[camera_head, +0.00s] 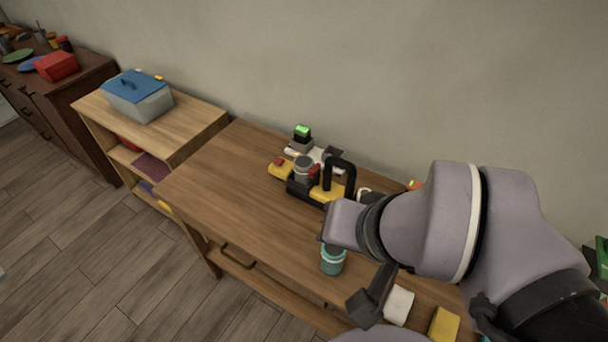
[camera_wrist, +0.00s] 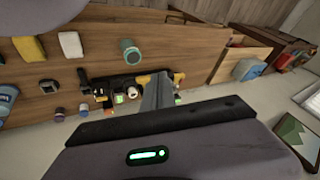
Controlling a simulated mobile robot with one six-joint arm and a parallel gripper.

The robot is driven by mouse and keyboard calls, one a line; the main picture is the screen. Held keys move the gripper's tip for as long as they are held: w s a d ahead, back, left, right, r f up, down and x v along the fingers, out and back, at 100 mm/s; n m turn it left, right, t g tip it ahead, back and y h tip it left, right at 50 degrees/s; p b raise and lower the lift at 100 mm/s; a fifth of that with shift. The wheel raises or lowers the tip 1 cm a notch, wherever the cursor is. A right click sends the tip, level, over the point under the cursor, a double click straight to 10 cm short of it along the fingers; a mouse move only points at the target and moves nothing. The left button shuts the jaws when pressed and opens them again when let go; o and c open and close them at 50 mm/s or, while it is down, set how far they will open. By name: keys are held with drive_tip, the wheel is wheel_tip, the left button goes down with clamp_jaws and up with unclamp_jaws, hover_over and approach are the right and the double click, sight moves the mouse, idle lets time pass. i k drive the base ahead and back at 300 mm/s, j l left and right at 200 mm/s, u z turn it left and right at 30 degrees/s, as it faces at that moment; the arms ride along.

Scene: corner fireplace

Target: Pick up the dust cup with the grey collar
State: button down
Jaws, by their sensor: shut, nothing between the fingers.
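A teal cup (camera_head: 332,262) with a pale band near its top stands upright by the front edge of the wooden table; I cannot tell whether the band is grey. It also shows in the wrist view (camera_wrist: 130,50). A grey-topped cup (camera_head: 303,167) sits at a yellow and black device (camera_head: 322,194) with a black handle, farther back; its collar is too small to make out. My gripper (camera_wrist: 158,80) is shut and empty in the wrist view, above the table and apart from the teal cup. My arm hides part of the table in the head view.
A white block (camera_head: 398,306) and a yellow block (camera_head: 443,324) lie to the right of the teal cup. A small device with a green top (camera_head: 302,133) stands by the wall. A lower shelf unit with a blue-lidded box (camera_head: 140,98) is at left. The table's left part is clear.

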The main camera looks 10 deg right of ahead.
sight(301, 163)
drive_tip(key=i+j+u, duration=0.15)
drive_tip(key=i+j, duration=0.3)
drive_tip(key=j, duration=0.15)
drive_tip(key=i+j+u, duration=0.2)
drive_tip(key=i+j, duration=0.25)
drive_tip(key=j, duration=0.15)
